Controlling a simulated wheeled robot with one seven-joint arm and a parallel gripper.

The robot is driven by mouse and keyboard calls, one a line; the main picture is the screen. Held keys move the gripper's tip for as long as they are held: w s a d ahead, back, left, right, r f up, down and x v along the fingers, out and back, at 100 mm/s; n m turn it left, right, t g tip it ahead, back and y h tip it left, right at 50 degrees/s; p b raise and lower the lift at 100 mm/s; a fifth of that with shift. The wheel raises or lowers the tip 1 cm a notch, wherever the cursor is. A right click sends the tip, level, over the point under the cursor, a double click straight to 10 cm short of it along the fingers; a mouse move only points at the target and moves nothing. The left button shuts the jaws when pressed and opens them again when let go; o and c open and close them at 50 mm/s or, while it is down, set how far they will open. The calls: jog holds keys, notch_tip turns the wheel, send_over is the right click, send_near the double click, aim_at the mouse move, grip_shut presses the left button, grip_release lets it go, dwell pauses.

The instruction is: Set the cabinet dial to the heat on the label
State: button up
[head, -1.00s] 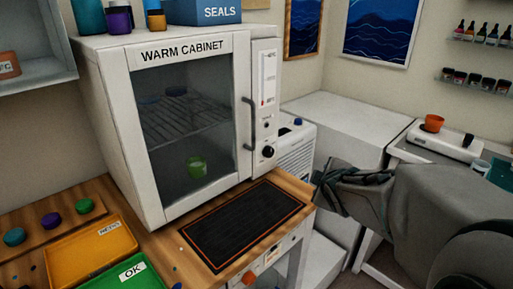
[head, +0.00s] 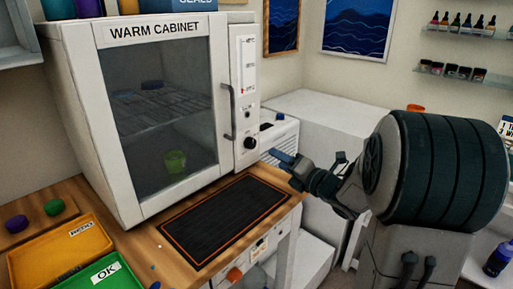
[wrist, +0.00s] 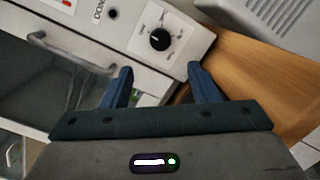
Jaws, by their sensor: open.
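The warm cabinet (head: 110,110) is white with a closed glass door and stands at the left in the head view. Its black dial (head: 250,143) sits low on the right-hand panel; it also shows in the wrist view (wrist: 160,39) with a white pointer mark and a printed scale too small to read. A label strip (head: 245,68) with a red mark is higher on the same panel. My gripper (head: 276,158) is to the right of the dial, apart from it. In the wrist view its blue fingers (wrist: 160,78) are spread and empty, with the dial ahead between them.
A black mat (head: 222,218) lies on the wooden bench before the cabinet. Yellow REDO (head: 45,262) and green OK (head: 85,281) trays are at left. A green cup (head: 175,161) stands inside the cabinet. The door handle (head: 229,112) is left of the dial.

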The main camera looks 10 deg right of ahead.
aim_at(253, 144)
jog(key=p+x, duration=0.1)
jog(key=x, duration=1)
jog(key=shift+f, duration=0.1)
jog(key=c, duration=1)
